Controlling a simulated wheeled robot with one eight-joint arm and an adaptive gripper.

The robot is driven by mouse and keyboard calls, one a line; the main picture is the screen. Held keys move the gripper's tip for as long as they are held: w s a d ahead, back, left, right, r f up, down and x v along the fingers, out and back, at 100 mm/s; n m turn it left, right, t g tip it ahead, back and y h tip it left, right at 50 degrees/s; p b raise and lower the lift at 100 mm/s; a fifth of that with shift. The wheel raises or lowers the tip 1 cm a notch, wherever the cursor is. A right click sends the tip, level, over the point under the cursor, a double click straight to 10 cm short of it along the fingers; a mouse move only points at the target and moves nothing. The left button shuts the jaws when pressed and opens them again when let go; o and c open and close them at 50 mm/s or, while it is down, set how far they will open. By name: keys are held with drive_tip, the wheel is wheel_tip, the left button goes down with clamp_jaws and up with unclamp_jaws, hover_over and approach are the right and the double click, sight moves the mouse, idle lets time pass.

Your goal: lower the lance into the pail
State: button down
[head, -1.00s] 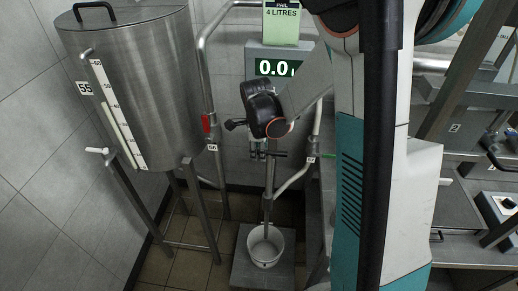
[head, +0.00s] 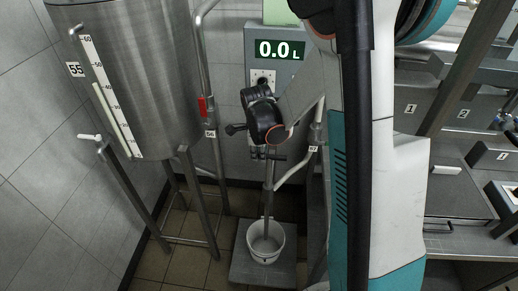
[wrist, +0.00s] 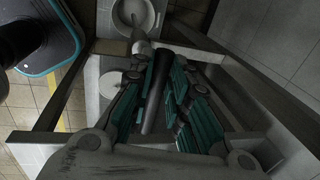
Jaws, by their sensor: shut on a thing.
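The lance (head: 268,195) is a thin grey steel tube with a short crossbar near its top. It hangs about upright below my gripper (head: 268,153). In the wrist view my gripper (wrist: 158,92) has its teal-padded fingers closed on the lance's dark grip (wrist: 157,90). The white pail (head: 266,250) stands on a grey platform (head: 240,270) on the floor. The lance's lower end shows within the pail's mouth in the head view; its exact depth is hard to tell. The pail also shows at the top of the wrist view (wrist: 121,25).
A steel vessel (head: 130,80) on legs stands at the left. Bent pipes (head: 206,70) with a red-marked part flank the lance. A display (head: 278,50) on the wall reads 0.0 L. A bench with numbered panels (head: 455,190) is at the right.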

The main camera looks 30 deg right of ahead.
wheel_tip(320, 180, down, 8)
drive_tip(key=b, duration=0.5)
drive_tip(key=shift+f, duration=0.2)
drive_tip(key=shift+s, duration=0.1)
drive_tip(key=c, duration=1.5)
unclamp_jaws()
drive_tip(key=shift+f, duration=0.1)
drive_tip(key=shift+c, duration=0.2)
wheel_tip(320, 180, up, 12)
drive_tip(key=s+a, duration=0.1)
drive_tip(key=shift+s+a, duration=0.2)
drive_tip(key=shift+s, duration=0.2)
